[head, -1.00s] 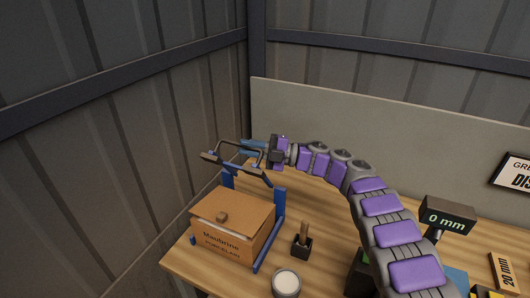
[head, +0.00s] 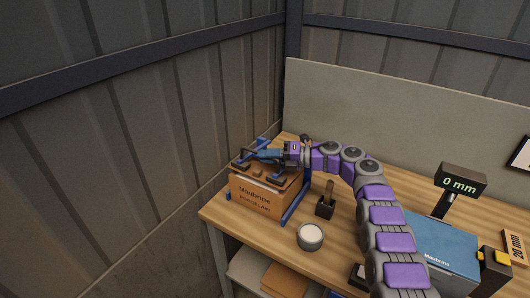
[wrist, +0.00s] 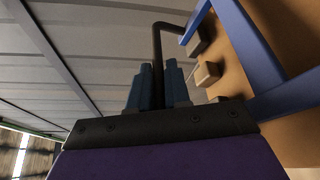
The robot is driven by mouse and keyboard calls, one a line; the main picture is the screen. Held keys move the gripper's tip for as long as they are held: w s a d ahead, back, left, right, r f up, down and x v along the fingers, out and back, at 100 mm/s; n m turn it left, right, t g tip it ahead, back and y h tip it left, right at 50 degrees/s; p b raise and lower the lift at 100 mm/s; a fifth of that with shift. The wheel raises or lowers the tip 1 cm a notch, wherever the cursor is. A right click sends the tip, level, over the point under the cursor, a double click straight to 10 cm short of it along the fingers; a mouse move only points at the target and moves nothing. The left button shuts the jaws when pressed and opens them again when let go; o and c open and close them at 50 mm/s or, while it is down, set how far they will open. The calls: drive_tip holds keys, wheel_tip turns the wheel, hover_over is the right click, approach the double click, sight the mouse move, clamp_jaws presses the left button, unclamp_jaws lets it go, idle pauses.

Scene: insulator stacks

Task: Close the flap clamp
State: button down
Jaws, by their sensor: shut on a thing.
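The flap clamp (head: 295,203) has a blue frame around a cardboard box (head: 262,197) at the left end of the bench. Its dark swing bar is low over the box lid, with dark pads at or just above the flaps; I cannot tell whether they press. My gripper (head: 262,154) is at the far side of the box, shut on the clamp's dark bar. In the wrist view my two blue-grey fingers (wrist: 158,85) have the dark bar (wrist: 157,48) between them. A pad (wrist: 196,44) and a small tan block (wrist: 207,73) show near the box surface.
A black holder with a wooden-handled tool (head: 326,204) and a white-topped round pot (head: 310,236) stand right of the box. A blue case (head: 440,243) and a 0 mm display (head: 460,183) are further right. A grey panel (head: 400,120) stands behind the bench.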

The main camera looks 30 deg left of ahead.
drive_tip(key=shift+d+f, duration=0.15)
drive_tip(key=shift+f, duration=0.4)
drive_tip(key=c, duration=1.3)
unclamp_jaws()
drive_tip(key=shift+o, duration=0.7)
